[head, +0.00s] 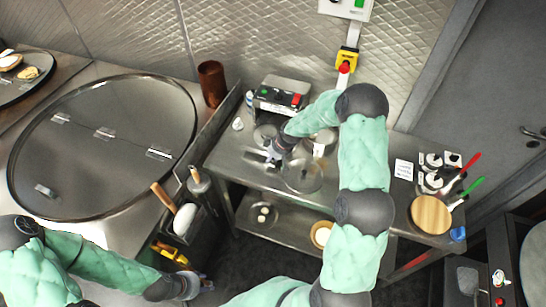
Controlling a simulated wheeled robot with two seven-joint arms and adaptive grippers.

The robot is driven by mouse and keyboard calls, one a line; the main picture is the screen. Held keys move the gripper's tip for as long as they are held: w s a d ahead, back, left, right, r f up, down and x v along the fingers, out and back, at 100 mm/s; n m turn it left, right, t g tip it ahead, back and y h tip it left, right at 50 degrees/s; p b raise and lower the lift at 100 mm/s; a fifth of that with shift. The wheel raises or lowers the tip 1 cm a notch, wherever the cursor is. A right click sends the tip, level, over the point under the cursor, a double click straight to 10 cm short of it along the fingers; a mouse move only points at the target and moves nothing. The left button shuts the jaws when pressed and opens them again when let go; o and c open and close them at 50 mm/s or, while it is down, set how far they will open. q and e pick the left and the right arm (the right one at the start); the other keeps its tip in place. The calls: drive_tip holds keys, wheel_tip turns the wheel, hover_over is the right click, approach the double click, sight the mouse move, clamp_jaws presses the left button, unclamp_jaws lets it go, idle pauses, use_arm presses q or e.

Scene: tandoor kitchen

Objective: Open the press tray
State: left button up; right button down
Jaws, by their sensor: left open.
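The press stands on the steel worktable, with a grey control box (281,95) carrying buttons at its back. Round metal plates sit in front of the box, and a larger round plate (303,177), which looks like the press tray, lies nearest the front edge. My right gripper (268,157) is low beside that plate, on its left. Whether it touches a handle is too small to tell, and my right arm covers part of the press. My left gripper (196,285) is open and empty at the lower left, away from the press.
A large round steel lid (103,148) covers the left counter. A tool holder with wooden-handled tools (164,198) stands at the worktable's left. A wooden board (430,214), red and green-handled tools and small containers fill its right end. A lower shelf holds a bowl (321,234).

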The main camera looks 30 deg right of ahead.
drive_tip(key=c, duration=1.2)
unclamp_jaws()
drive_tip(key=shift+w+r, duration=0.3)
drive_tip(key=shift+o, duration=0.7)
drive_tip(key=shift+s+a+f, duration=0.1)
drive_tip(key=shift+a+f, duration=0.05)
drive_tip(key=shift+s, duration=0.1)
drive_tip(key=v, duration=1.2)
